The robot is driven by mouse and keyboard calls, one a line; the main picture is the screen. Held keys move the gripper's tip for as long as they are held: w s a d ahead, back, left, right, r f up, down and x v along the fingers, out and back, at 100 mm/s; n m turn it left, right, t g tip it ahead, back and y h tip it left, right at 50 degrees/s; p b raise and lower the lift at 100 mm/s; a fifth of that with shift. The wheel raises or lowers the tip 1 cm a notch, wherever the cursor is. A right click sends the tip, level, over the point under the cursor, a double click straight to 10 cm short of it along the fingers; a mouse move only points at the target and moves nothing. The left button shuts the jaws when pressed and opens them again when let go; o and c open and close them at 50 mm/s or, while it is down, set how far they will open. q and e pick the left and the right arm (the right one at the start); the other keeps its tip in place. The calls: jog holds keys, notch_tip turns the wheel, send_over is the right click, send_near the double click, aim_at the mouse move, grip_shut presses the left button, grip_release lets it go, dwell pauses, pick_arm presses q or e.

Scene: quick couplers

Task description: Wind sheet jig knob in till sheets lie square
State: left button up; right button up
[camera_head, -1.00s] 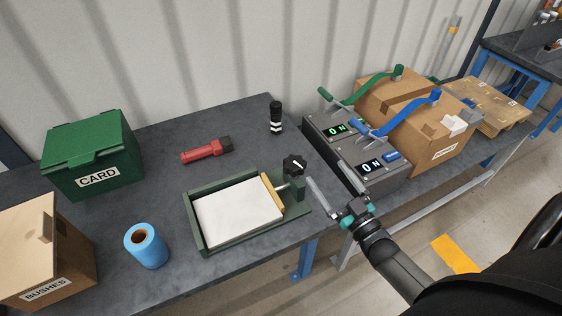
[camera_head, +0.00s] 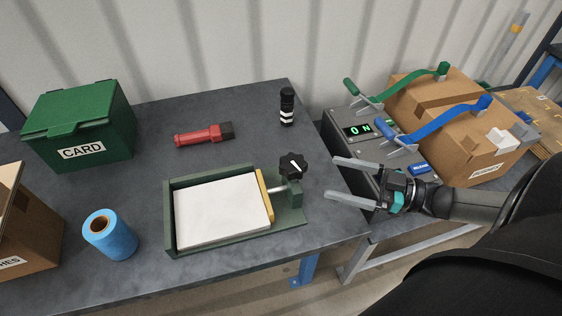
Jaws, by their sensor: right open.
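The sheet jig (camera_head: 170,240) is a green tray on the dark table, with a stack of white sheets (camera_head: 221,210) in it. A tan pusher bar (camera_head: 264,197) stands at the right edge of the sheets. The black knob (camera_head: 292,166), with a white mark, sits on a shaft at the jig's right end. I cannot tell whether the bar touches the sheets. My right gripper (camera_head: 331,178) is open and empty, right of the knob and apart from it, its fingers pointing left toward it. My left gripper is not in view.
A blue roll (camera_head: 110,235), green CARD box (camera_head: 80,125) and cardboard box (camera_head: 25,225) are left. A control box (camera_head: 350,135) and cardboard cartons (camera_head: 455,120) are right.

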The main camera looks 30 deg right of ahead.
aim_at(286, 159)
jog(key=b+x, duration=0.2)
jog(key=x, duration=1.1)
jog(key=shift+w+a, duration=0.15)
jog(key=shift+w, duration=0.1)
jog(key=shift+c, duration=0.2)
jog(key=c, duration=1.3)
jog(key=shift+r+m+t+h+p, duration=0.1)
jog(key=shift+m+t+h+p, duration=0.3)
jog(key=shift+p, duration=0.25)
jog(key=m+t+h+p, duration=0.1)
jog(key=h+p, duration=0.1)
jog(key=m+t+h+p, duration=0.1)
jog(key=m+h+p, duration=0.1)
jog(key=p, duration=0.1)
jog(key=shift+w+d+r, duration=0.1)
jog(key=shift+w+d, duration=0.05)
jog(key=shift+d, duration=0.2)
jog(key=m+h+p, duration=0.1)
jog(key=m+t+h+p, duration=0.1)
jog(key=h, duration=0.1)
jog(key=shift+w+d, duration=0.1)
jog(key=shift+d, duration=0.1)
jog(key=shift+d+m+t+h+p, duration=0.25)
jog(key=shift+m+t+h+p, duration=0.25)
jog(key=shift+m+h+p, duration=0.65)
jog(key=shift+h, duration=0.45)
jog(key=shift+f, duration=0.25)
